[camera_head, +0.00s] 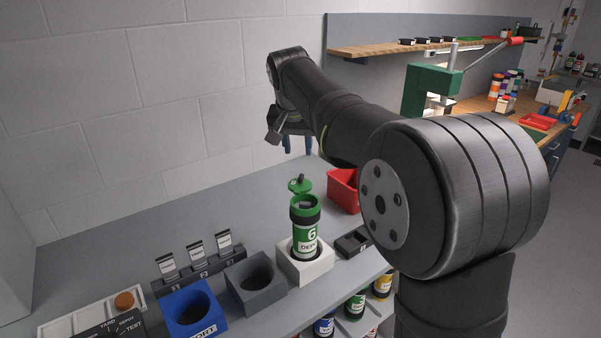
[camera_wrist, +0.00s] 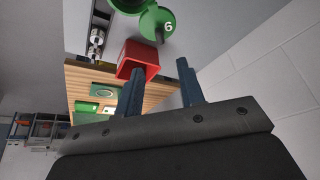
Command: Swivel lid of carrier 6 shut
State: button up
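Carrier 6 (camera_head: 305,241), a green tube with black bands and a white label, stands upright in a white square holder (camera_head: 318,268). Its green lid (camera_head: 297,187) is swung off to the side, and the dark mouth of the tube shows. In the wrist view the lid (camera_wrist: 154,26), marked 6, is at the top beside the partly cut-off carrier. My gripper (camera_head: 298,152) is above and behind the carrier, apart from the lid. In the wrist view my gripper (camera_wrist: 160,67) has its two blue fingers spread with nothing between them.
A red bin (camera_head: 343,190) stands right behind the carrier; it also shows near my fingers in the wrist view (camera_wrist: 138,60). A grey holder (camera_head: 256,283) and a blue holder (camera_head: 193,309), both empty, stand to the left.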

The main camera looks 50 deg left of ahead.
aim_at(301, 175)
jog(key=x, duration=1)
jog(key=shift+w+a+f, duration=0.15)
jog(key=shift+f, duration=0.15)
